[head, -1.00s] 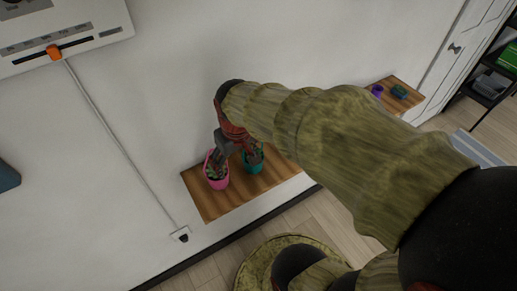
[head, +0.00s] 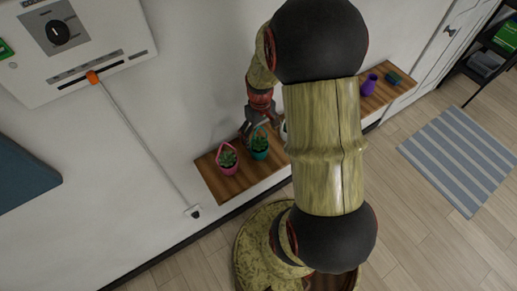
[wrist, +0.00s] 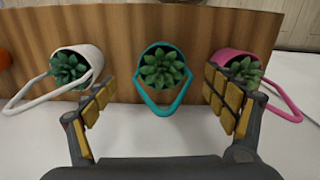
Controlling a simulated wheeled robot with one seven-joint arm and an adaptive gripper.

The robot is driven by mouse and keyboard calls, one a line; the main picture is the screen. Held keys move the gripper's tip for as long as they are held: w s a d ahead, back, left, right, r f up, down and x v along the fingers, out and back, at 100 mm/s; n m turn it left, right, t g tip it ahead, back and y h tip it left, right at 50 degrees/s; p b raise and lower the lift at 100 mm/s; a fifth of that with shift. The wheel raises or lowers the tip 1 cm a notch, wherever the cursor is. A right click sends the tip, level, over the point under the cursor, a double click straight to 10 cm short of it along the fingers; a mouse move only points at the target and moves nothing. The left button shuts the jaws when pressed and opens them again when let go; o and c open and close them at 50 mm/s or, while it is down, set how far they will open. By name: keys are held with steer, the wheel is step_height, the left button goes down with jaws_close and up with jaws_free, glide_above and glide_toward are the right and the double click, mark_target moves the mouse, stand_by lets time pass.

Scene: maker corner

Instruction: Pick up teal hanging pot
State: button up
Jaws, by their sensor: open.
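The teal hanging pot (head: 260,155) stands on the wooden shelf and holds a green succulent. In the wrist view the teal pot (wrist: 152,56) is near the top middle, with its teal loop handle (wrist: 164,110) hanging towards my gripper. My gripper (wrist: 162,100) is open and empty, its padded fingers spread to the left and right of the teal pot's handle. In the head view my gripper (head: 252,131) is just above and beside the teal pot. I cannot tell whether a finger touches it.
A pink hanging pot (head: 228,168) stands left of the teal pot on the shelf (head: 220,190). A white hanging pot (wrist: 88,58) stands on its other side, mostly hidden in the head view. A purple vase (head: 369,85) is further along. The wall rises behind the shelf.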

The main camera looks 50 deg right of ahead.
mark_target(259, 149)
steer(key=shift+w+a+f, duration=0.1)
steer(key=shift+f, duration=1.25)
steer(key=shift+w+f, duration=0.1)
steer(key=shift+f, duration=1.25)
steer(key=c, duration=0.3)
steer(key=c, duration=1.8)
steer(key=shift+c, duration=0.2)
